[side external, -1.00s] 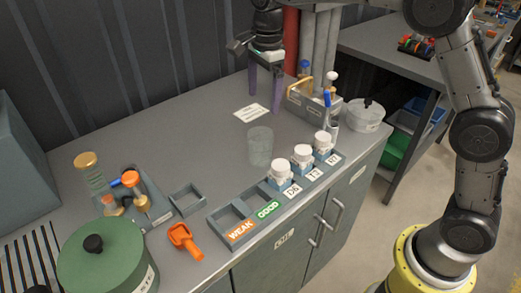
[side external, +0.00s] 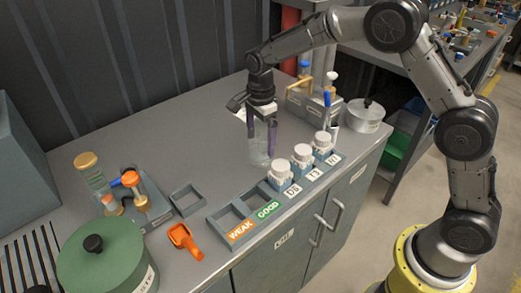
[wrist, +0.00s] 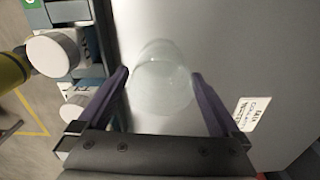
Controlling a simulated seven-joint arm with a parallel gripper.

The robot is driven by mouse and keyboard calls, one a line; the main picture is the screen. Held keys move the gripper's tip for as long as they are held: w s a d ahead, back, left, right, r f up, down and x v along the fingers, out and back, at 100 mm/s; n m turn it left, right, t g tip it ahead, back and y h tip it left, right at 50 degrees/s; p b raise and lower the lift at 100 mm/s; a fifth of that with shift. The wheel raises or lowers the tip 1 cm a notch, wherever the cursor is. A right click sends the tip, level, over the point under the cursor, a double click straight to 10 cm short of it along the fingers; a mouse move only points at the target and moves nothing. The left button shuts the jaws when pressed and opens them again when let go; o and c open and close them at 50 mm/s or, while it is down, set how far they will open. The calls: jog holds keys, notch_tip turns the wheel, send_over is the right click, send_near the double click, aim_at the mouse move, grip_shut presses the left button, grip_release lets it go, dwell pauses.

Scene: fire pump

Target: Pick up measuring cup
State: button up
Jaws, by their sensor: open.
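The measuring cup (side external: 259,152) is a clear, see-through cup standing upright on the grey bench, beside the tray of white-capped jars. In the wrist view the cup (wrist: 162,85) shows from above as a pale, round outline. My gripper (side external: 261,138) is over the cup with its purple fingers pointing down. In the wrist view the fingers (wrist: 160,75) are apart, one on each side of the cup. The side view shows the fingertips at the cup's upper part; I cannot tell whether they touch it.
White-capped jars (side external: 302,155) stand close to the right of the cup in a tray with WEAK and GOOD slots. An orange scoop (side external: 184,241), a green lidded pot (side external: 106,262) and a small empty tray (side external: 187,200) are at the left. A caddy (side external: 303,105) stands behind.

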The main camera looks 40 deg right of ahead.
jog(key=shift+f, duration=1.55)
jog(key=shift+c, duration=0.2)
jog(key=c, duration=1.1)
jog(key=shift+o, duration=0.2)
jog(key=shift+r, duration=0.15)
